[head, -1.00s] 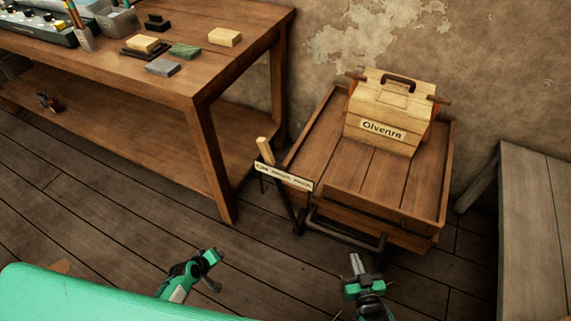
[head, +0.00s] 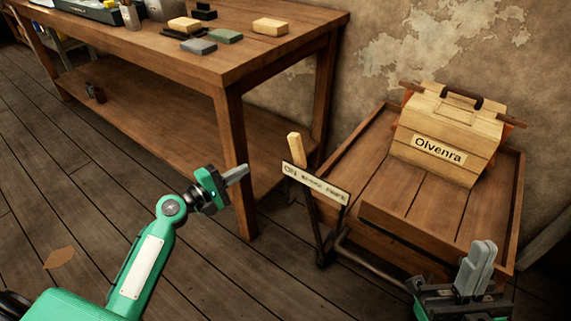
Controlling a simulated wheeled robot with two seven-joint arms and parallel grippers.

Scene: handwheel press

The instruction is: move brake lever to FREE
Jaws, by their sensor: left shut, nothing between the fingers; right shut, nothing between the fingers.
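The brake lever (head: 296,147) has a pale wooden grip on a dark arm. It stands at the front left corner of a low wooden cart (head: 384,188). A label plate (head: 316,184) beside the lever reads "ON" at its left end; the rest is too small to read. The lever's grip rises by that left end. My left gripper (head: 238,173) is shut and empty, to the left of the lever and apart from it. My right gripper (head: 482,258) is shut and empty, in front of the cart's right side.
A wooden box labelled "Olvenra" (head: 432,170) sits on the cart. A workbench (head: 235,65) with several blocks stands at the left, its leg (head: 236,170) near my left gripper. A dark bar (head: 366,262) runs low along the cart's front. Open floor lies at the lower left.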

